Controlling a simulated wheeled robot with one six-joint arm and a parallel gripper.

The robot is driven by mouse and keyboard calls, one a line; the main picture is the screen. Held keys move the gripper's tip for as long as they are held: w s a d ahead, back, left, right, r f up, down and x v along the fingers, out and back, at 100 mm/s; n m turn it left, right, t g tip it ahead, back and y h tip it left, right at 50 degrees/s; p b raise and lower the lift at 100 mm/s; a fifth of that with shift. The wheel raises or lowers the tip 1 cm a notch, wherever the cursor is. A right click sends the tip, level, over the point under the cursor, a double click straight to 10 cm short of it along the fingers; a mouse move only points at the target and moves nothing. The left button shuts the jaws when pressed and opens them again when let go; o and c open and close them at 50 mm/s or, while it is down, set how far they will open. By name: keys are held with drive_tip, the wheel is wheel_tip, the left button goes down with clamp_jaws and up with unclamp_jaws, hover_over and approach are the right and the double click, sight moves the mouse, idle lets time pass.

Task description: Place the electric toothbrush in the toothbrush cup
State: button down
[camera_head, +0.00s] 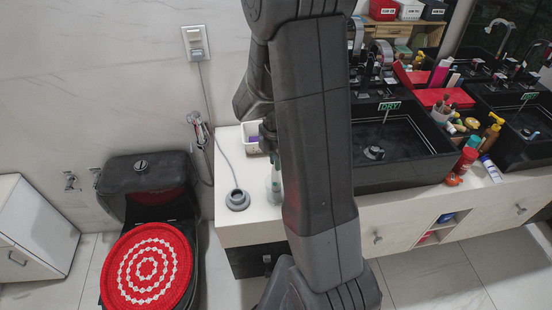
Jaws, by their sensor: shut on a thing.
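My gripper (268,146) is over the left end of the white counter, partly hidden behind my arm. It is shut on a slim, pale green-grey upright thing that looks like the electric toothbrush (275,163). A clear cup (272,187) stands on the counter directly below the gripper, its right side close to my arm's outline. The toothbrush's lower end overlaps the cup in the picture; I cannot tell whether it is inside the cup or in front of or behind it.
A grey round charger base (237,200) with a cord stands left of the cup. A white container (252,137) is behind, against the wall. The black sink (405,176) is to the right, with bottles and a brush-filled cup (441,112) beyond. A toilet (150,185) stands left.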

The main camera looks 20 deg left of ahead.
drive_tip(key=shift+f, duration=0.15)
drive_tip(key=c, duration=1.4)
unclamp_jaws()
wheel_tip(320, 180, up, 12)
drive_tip(key=shift+r+b, duration=0.2)
drive_tip(key=shift+b, duration=0.1)
